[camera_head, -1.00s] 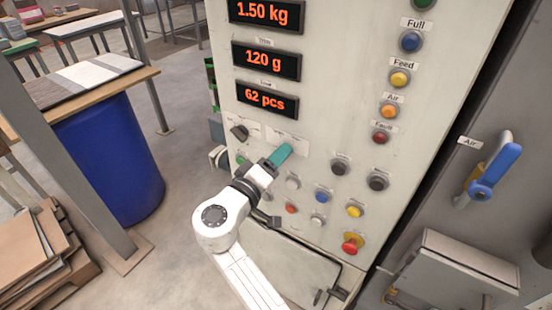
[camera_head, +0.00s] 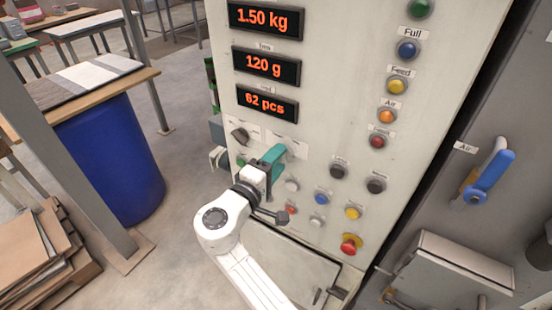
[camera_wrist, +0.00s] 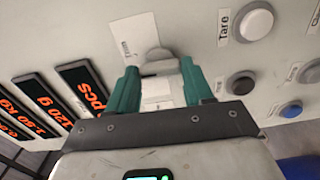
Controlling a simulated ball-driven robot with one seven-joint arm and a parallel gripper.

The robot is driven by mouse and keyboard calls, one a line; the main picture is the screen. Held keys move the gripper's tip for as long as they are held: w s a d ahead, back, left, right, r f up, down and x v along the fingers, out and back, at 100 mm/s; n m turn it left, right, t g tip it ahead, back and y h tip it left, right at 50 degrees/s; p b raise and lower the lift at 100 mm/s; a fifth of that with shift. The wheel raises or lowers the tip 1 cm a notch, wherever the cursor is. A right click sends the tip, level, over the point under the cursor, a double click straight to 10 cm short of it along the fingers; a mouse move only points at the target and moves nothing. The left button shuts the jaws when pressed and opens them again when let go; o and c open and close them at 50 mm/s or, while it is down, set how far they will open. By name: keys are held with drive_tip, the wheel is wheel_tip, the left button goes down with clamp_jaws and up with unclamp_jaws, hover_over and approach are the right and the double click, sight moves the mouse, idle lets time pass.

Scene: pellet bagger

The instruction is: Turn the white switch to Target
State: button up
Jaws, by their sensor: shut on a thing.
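The white switch (camera_wrist: 157,86) shows in the wrist view between the two teal fingers of my gripper (camera_wrist: 160,80), with a grey rounded part just beyond it. My gripper is shut on the switch, one finger on each side. In the head view my gripper (camera_head: 273,156) reaches the panel below the displays, and its fingers and wrist hide the switch there. A small label (camera_wrist: 133,38) lies beside the switch; its text is too small to read surely. I cannot make out a Target mark.
A black knob (camera_head: 240,134) sits left of my gripper. The panel (camera_head: 340,90) carries red displays (camera_head: 266,65) above and several buttons to the right, including a red-capped one (camera_head: 350,245). A Tare button (camera_wrist: 257,21) is near the switch. A blue barrel (camera_head: 115,160) stands left.

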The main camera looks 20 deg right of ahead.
drive_tip(key=shift+n+p, duration=1.5)
drive_tip(key=shift+n, duration=1.6)
drive_tip(key=shift+f, duration=0.1)
drive_tip(key=o, duration=1)
drive_tip(key=shift+o, duration=0.2)
drive_tip(key=shift+a, duration=0.1)
drive_tip(key=b+v, duration=0.2)
drive_tip(key=v, duration=0.8)
drive_tip(key=shift+s+a+b, duration=0.25)
drive_tip(key=shift+b, duration=0.15)
drive_tip(key=shift+d, duration=0.1)
